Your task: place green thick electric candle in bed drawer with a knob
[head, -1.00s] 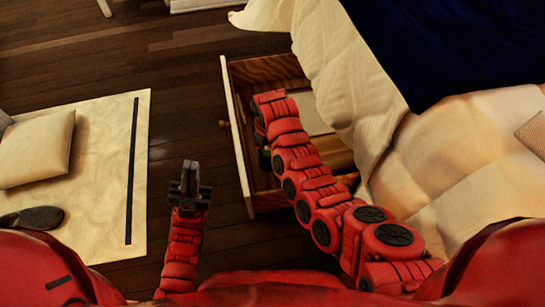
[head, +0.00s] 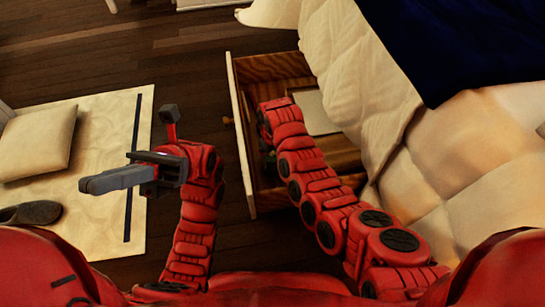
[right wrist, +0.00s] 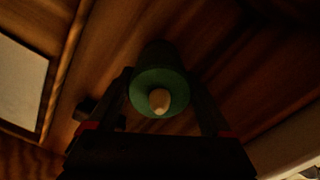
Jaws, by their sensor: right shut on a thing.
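The green thick candle (right wrist: 148,82) with a pale flame tip shows in the right wrist view. My right gripper (right wrist: 163,78) is shut on it, one finger on each side. Brown drawer wood lies behind it. In the head view my right arm reaches into the open bed drawer (head: 270,68), and its wrist hides most of the gripper and candle. I cannot tell whether the candle touches the drawer bottom. The drawer's pale front has a small knob (head: 228,120). My left gripper (head: 84,184) is empty, fingers together, pointing left above the rug.
A flat pale item (head: 316,112) lies in the drawer and also shows in the right wrist view (right wrist: 20,85). The bed (head: 350,70) with its cream cover hangs over the drawer's right side. A rug (head: 110,225) with a cushion (head: 38,143) and a slipper (head: 32,213) lies left. Wooden floor is clear between.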

